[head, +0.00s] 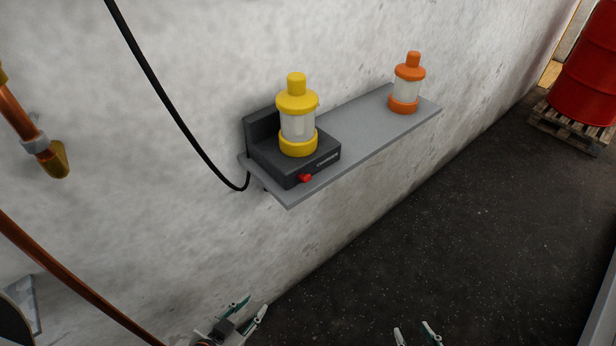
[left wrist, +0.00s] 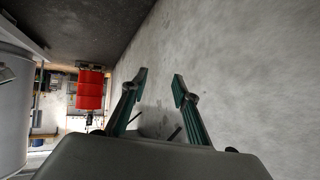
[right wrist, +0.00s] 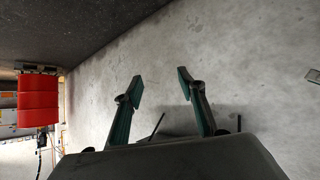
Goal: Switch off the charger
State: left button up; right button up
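The charger (head: 290,163) is a dark grey box with a raised back, on the wall shelf in the head view. A red switch (head: 305,178) sits on its front; its exact position is too small to tell. A yellow lantern (head: 298,126) with a clear middle stands upright on the charger. My left gripper (head: 250,307) is low in the head view, below and left of the shelf, open and empty; its fingers show apart in the left wrist view (left wrist: 158,85). My right gripper (head: 415,334) is at the bottom edge, open and empty, also in the right wrist view (right wrist: 160,80).
The grey shelf (head: 375,138) also holds an orange lantern (head: 406,84) at its far end. A black cable (head: 165,98) runs down the wall to the charger. Copper pipes (head: 70,275) are on the left. A red drum (head: 587,75) stands on a pallet (head: 572,128). Floor below the shelf is clear.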

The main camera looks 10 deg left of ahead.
pick_arm(q)
jog(key=shift+t+h, duration=0.7)
jog(key=w+r, duration=0.1)
jog(key=r, duration=0.1)
jog(key=w+a+r+p, duration=0.1)
jog(key=w+r, duration=0.1)
jog(key=r, duration=0.1)
jog(key=w+r, duration=0.2)
jog(key=r, duration=0.1)
jog(key=shift+w+a+r, duration=0.1)
jog(key=shift+w+a, duration=0.15)
jog(key=shift+a, duration=0.05)
grip_shut()
jog(key=w+d+r+h+p, duration=0.1)
jog(key=w+r+h+p, duration=0.1)
jog(key=r, duration=1.4)
jog(key=w+r+g+h+p, duration=0.1)
jog(key=r+h, duration=0.4)
jog(key=r, duration=1.1)
jog(key=shift+w+d+n+g+p, duration=0.35)
jog(key=shift+w+p, duration=0.4)
jog(key=shift+p, duration=0.25)
